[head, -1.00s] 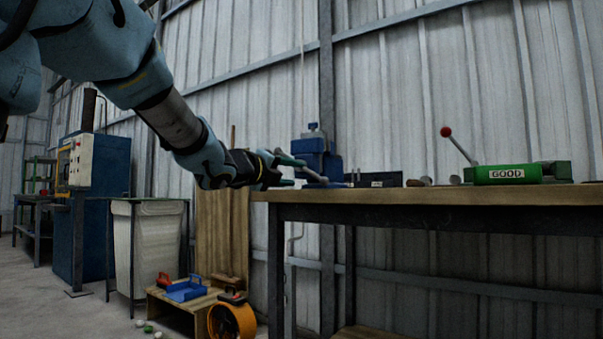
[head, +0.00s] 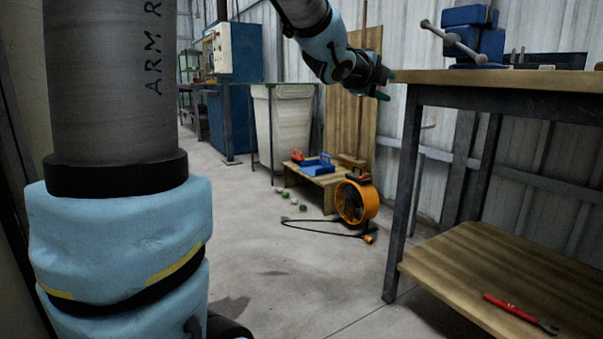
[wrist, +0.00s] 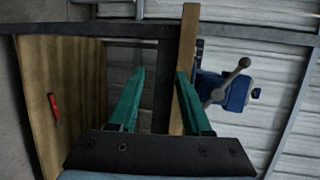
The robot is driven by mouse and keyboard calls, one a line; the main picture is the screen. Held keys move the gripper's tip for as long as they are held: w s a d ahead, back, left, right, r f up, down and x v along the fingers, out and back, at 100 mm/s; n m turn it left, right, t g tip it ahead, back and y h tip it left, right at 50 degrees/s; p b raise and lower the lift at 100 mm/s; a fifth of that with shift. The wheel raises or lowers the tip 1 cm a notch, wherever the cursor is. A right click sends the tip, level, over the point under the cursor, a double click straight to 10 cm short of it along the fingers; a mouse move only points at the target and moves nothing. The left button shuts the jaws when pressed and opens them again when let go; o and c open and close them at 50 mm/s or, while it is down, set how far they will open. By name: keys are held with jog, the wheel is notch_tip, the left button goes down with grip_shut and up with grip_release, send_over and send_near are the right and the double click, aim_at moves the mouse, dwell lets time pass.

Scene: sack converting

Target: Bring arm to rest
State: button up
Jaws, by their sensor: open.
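My gripper (head: 386,85) is at the left end of the workbench (head: 500,82) in the head view, about level with its top. Its two teal fingers stand apart with nothing between them, as the wrist view (wrist: 158,100) shows. The wrist view is turned on its side, with the edge of the bench top (wrist: 187,60) beyond the right finger. I cannot tell whether the gripper touches the bench. My arm reaches in from the top of the head view.
A blue vise (head: 478,40) stands on the bench. A red-handled tool (head: 515,312) lies on the lower shelf (head: 510,270). An orange fan (head: 357,203) with a cable, a low wooden stand (head: 325,187) and a white bin (head: 283,125) stand left of the bench. The central floor is clear.

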jog(key=s+a+f+n+g+y+p, duration=0.3)
jog(key=a+f+n+y, duration=0.5)
jog(key=a+f+n, duration=0.95)
jog(key=s+a+f+n+g+y+p, duration=0.1)
jog(key=s+a+f+n+g, duration=0.3)
jog(key=s, duration=0.4)
jog(key=s+a+f+n+g+y+p, duration=0.1)
jog(key=s+a+f+n+g+p, duration=0.2)
jog(key=s+a, duration=0.35)
notch_tip(320, 180, up, 37)
jog(key=s+n+p, duration=0.1)
jog(key=p, duration=3.5)
jog(key=shift+f, duration=0.2)
jog(key=shift+n, duration=0.25)
